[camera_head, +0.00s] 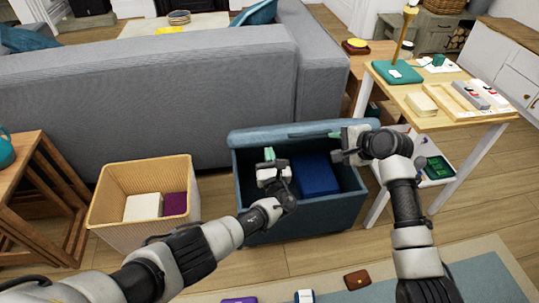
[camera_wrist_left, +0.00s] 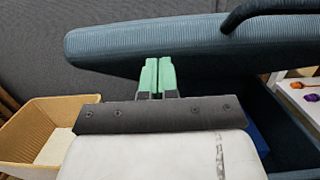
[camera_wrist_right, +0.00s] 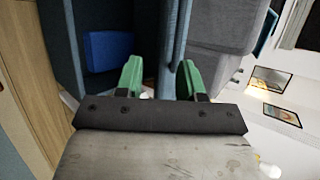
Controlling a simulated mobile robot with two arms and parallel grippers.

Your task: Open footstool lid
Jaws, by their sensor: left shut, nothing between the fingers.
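The blue-grey footstool (camera_head: 300,222) stands behind the sofa with its lid (camera_head: 262,136) raised and tilted at the back. A dark handle (camera_wrist_left: 262,14) shows on the lid in the left wrist view. My left gripper (camera_head: 269,154) is shut and empty, over the footstool's opening and below the lid; its green fingertips (camera_wrist_left: 159,76) point at the lid's underside. My right gripper (camera_head: 335,134) is at the lid's right end. In the right wrist view its fingers (camera_wrist_right: 160,75) are spread, with the lid edge (camera_wrist_right: 175,45) between them; firm contact is unclear.
A dark blue item (camera_head: 315,175) lies inside the footstool. A yellow bin (camera_head: 105,205) stands to the left, and a wooden-topped table (camera_head: 440,122) with several items close on the right. The grey sofa (camera_head: 150,100) is behind. A brown wallet-like item (camera_head: 357,280) lies in front.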

